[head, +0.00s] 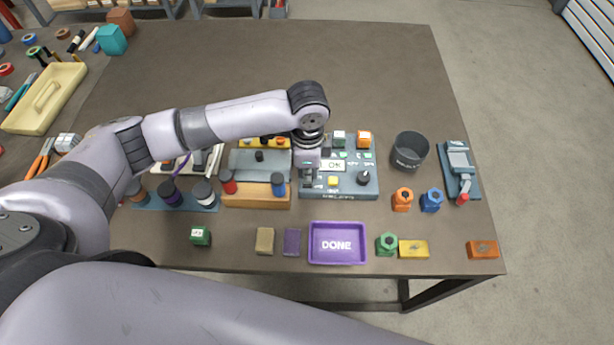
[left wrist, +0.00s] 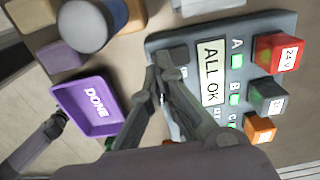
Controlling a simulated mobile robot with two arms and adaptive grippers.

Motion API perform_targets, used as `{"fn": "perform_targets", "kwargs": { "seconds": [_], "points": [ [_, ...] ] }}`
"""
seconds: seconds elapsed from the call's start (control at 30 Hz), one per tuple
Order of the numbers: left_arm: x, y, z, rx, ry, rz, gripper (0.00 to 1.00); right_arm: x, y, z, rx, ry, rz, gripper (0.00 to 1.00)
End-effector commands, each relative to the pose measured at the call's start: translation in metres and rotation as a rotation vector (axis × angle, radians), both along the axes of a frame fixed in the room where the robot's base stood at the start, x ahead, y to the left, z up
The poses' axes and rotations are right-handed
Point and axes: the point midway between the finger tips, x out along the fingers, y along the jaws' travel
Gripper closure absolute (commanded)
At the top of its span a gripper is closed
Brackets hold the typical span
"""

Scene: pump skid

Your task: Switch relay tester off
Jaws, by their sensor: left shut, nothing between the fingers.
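The relay tester (head: 353,187) is a blue-grey panel near the middle of the table. In the left wrist view the panel (left wrist: 213,31) has a white display (left wrist: 211,72) reading "ALL OK", with green lamps beside the letters A, B and C. My left gripper (head: 308,182) is over the panel's left part, pointing down. In the left wrist view its fingertips (left wrist: 163,72) are together, empty, beside a small dark grey part (left wrist: 171,55) of the panel. The fingers partly hide that part, so I cannot tell contact or its position.
A purple DONE tray (head: 337,258) lies in front of the tester. A dark cup (head: 411,150) stands to its right, with orange (head: 402,200) and blue (head: 431,201) fittings nearby. A wooden block rack (head: 256,195) stands close on the left. The table's back is mostly clear.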

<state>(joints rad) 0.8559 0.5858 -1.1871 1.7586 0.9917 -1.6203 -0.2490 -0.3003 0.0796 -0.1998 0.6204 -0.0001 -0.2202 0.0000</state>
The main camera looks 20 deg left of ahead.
Motion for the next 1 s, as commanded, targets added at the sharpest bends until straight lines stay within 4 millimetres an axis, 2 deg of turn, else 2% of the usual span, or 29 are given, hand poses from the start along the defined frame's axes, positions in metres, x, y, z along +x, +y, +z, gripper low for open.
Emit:
{"fn": "perform_targets", "kwargs": {
  "seconds": [1.0],
  "points": [
    [0.0,0.0,-0.015,0.001,0.001,0.0,1.0,0.0,0.001,-0.005,0.001,-0.001,0.0,0.42]
  ]
}}
